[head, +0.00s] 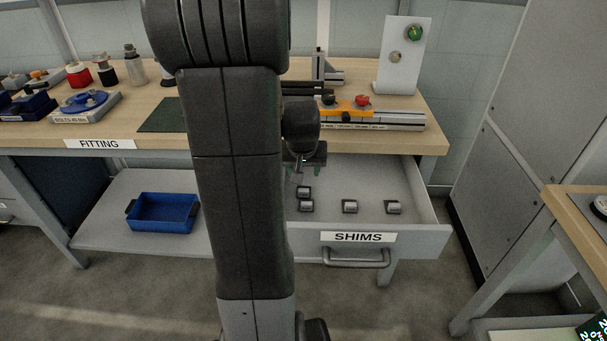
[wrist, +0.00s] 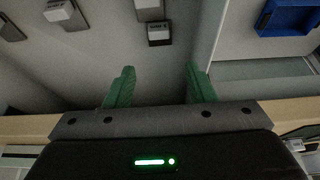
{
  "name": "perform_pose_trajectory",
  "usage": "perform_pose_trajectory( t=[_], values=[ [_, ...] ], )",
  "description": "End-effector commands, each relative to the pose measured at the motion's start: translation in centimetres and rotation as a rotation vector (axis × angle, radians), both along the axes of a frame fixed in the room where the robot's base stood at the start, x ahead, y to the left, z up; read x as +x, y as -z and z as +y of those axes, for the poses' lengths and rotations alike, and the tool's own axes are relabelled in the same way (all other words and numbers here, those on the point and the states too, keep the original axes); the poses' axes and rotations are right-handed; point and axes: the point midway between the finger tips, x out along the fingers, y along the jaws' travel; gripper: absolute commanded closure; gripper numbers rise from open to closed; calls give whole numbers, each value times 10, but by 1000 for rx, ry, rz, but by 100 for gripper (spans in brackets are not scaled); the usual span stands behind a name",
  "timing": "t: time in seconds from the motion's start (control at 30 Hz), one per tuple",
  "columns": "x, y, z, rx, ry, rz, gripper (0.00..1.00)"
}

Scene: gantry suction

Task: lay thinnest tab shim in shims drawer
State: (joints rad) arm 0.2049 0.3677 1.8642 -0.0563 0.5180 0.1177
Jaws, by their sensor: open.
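The open shims drawer (head: 420,248) has a white SHIMS label and a bar handle on its front. Several small dark pieces with pale tops, which look like tab shims, lie apart on its floor: one at the back left (head: 304,192), one in front of it (head: 306,206), one in the middle (head: 350,206) and one at the right (head: 393,207). I cannot tell which is thinnest. My gripper (wrist: 160,86) has green fingers spread apart with nothing between them. It is above the drawer's back left part, and the back-left shim (wrist: 158,35) shows beyond the fingertips.
The wooden bench top (head: 440,138) overhangs the drawer's back. On it are a rail with orange and red parts (head: 345,108) and an upright white plate (head: 404,60). A blue tray (head: 162,212) sits on the lower shelf. My arm hides part of the bench.

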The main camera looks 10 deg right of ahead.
Motion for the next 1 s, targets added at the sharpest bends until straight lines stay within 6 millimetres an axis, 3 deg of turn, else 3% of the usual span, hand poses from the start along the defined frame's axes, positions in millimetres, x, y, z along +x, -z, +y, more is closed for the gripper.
perform_pose_trajectory(
  t=[0.1, 0.3, 0.77, 0.87, 1.0],
  values=[
    [-8, -24, 3, 0, 0, -5, 50],
    [-19, -49, 6, 0, 0, -3, 50],
    [-24, -59, 7, 0, 0, 0, 50],
    [-24, -62, 7, 1, 0, 3, 30],
    [-24, -87, 7, 8, 1, 31, 3]
  ],
)
